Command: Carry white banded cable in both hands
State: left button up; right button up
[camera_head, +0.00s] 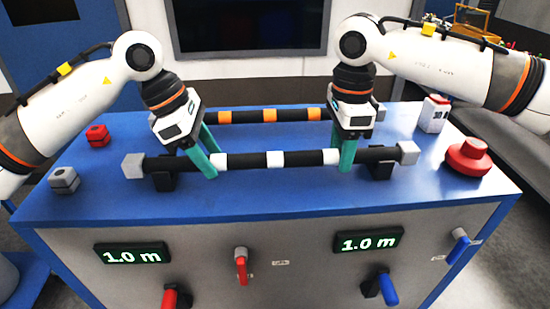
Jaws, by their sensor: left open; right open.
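The white banded cable (248,160) is a straight black bar with white bands and grey end blocks. It lies level across black supports near the front of the blue bench top. My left gripper (213,164) is open at the left part of the cable, one teal finger in front of it and the other reaching down behind. My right gripper (346,160) is open at the right part, with a teal finger in front of the cable; its other finger is mostly hidden. I cannot tell whether the fingers touch the cable.
An orange banded cable (285,115) lies behind, parallel. Red block (97,136) and grey block (63,179) sit at left; a white box (433,114) and red knob-like casting (468,158) at right. The bench front (300,262) carries displays and handles.

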pick_arm(q)
jog(key=shift+f, duration=0.15)
pick_arm(e)
jog(key=shift+f, duration=0.15)
pick_arm(q)
jog(key=shift+s+d, duration=0.1)
jog(key=shift+s, duration=0.05)
pick_arm(e)
jog(key=shift+s, duration=0.15)
pick_arm(q)
grip_shut()
pick_arm(e)
grip_shut()
